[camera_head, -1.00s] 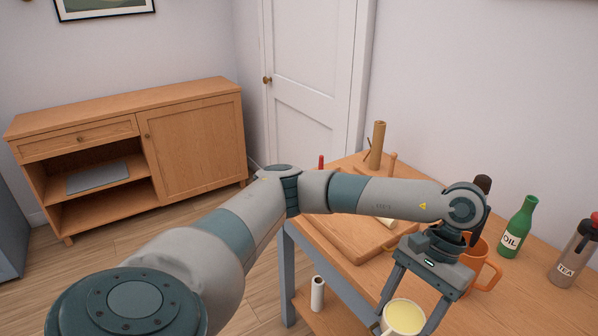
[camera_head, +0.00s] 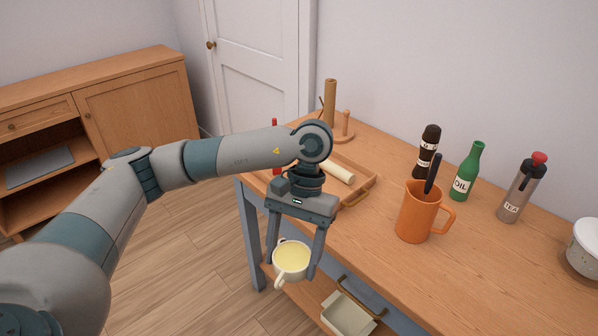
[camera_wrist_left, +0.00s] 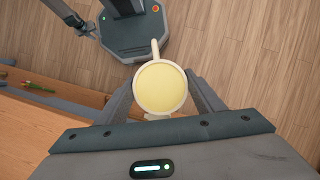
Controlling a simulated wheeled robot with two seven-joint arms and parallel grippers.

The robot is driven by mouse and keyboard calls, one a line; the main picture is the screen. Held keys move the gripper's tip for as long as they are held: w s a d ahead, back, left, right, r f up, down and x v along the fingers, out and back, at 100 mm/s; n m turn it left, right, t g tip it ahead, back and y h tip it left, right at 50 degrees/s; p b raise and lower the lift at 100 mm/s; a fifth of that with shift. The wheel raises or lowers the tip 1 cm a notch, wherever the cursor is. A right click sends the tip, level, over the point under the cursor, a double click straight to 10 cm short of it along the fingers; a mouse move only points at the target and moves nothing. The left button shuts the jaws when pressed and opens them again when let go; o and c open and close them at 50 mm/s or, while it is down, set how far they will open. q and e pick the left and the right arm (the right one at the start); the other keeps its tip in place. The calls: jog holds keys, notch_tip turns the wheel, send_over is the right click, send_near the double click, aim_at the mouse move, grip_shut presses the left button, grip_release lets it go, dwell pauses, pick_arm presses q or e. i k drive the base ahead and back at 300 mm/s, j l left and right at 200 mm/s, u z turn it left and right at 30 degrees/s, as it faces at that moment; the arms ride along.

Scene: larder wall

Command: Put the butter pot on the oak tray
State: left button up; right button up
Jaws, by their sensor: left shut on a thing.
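The butter pot (camera_head: 292,260) is a cream cup with a side handle and pale yellow contents. My left gripper (camera_head: 293,262) is shut on it and holds it upright, off the table's front edge and above the floor. In the left wrist view the pot (camera_wrist_left: 160,88) sits between the two fingers (camera_wrist_left: 163,95). The oak tray (camera_head: 362,193) lies on the table behind my left gripper, partly hidden by my arm. A pale rolled object (camera_head: 338,172) lies in it.
On the table stand an orange jug (camera_head: 418,212), a dark bottle (camera_head: 427,150), a green oil bottle (camera_head: 467,172), a tea flask (camera_head: 516,192) and a white pot (camera_head: 585,248). A wooden stand (camera_head: 330,110) is behind the tray. A pale bin (camera_head: 347,315) sits on the lower shelf.

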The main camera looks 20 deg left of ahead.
aim_at(330, 192)
jog(key=i+j, duration=0.65)
jog(key=j, duration=0.25)
jog(key=i, duration=0.5)
